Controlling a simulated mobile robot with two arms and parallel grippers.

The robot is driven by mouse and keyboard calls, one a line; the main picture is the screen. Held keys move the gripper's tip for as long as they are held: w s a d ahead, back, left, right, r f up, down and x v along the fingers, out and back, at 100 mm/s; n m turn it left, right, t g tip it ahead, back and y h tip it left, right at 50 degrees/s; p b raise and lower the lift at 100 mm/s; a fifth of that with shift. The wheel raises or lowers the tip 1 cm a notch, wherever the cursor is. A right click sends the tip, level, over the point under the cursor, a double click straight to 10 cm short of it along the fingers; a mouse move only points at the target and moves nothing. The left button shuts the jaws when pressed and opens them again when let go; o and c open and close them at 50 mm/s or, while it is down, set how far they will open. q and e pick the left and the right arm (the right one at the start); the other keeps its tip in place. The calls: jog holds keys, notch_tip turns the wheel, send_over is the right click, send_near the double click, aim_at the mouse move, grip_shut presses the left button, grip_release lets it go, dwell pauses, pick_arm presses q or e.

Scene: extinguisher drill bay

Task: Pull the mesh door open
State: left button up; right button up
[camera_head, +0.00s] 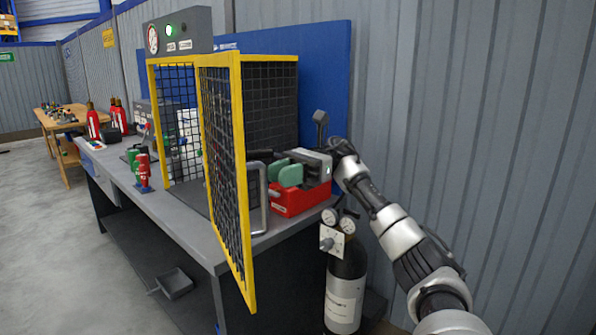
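The mesh door (222,150) has a yellow frame and dark wire mesh. It stands swung out toward me, and its near lower corner reaches past the bench's front edge. Its grey bar handle (264,200) is on the right side of the door, near the free edge, with no gripper on it. The mesh cage (271,58) behind it has yellow edges. My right gripper (337,147) is at the back right, beyond the handle and beside the red and grey device. It is small and dark there, and its finger opening cannot be made out. My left gripper is not in view.
A red and grey device (300,198) with green pads sits on the bench (185,221) right of the door. A gas cylinder (345,285) with gauges stands below my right arm. Small extinguishers (143,172) stand left. The floor at left is clear.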

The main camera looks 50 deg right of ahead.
jog(key=d, duration=0.6)
jog(key=shift+s, duration=0.3)
